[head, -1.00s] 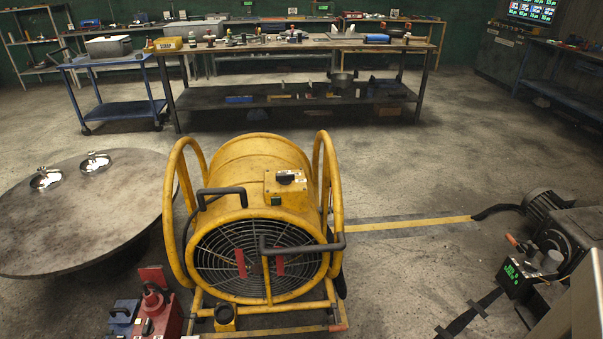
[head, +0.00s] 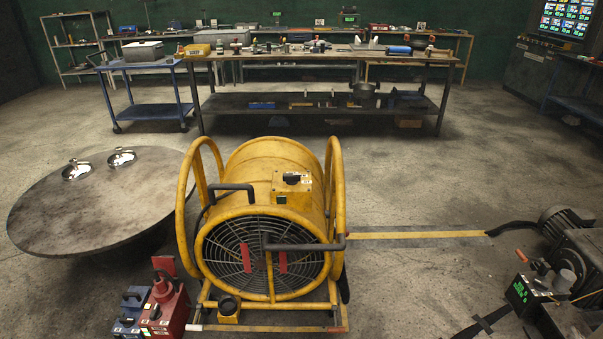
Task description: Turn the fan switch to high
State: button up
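A yellow drum fan (head: 262,170) stands on the floor in the middle of the head view, its dark round grille (head: 262,258) facing me. A yellow switch box (head: 291,188) sits on top of the drum at its right. A dark switch knob (head: 292,178) is on the box; its exact setting is too small to read. My gripper is not in view, and nothing touches the switch.
Black handles and yellow side hoops (head: 338,200) rise around the fan. A red device (head: 165,305) stands at front left, a round table (head: 100,205) at left, and a motor unit (head: 567,225) at right. A workbench (head: 325,55) stands behind.

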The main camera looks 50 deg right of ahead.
aim_at(290, 179)
jog(key=u, duration=0.15)
jog(key=i, duration=0.95)
jog(key=z, duration=0.05)
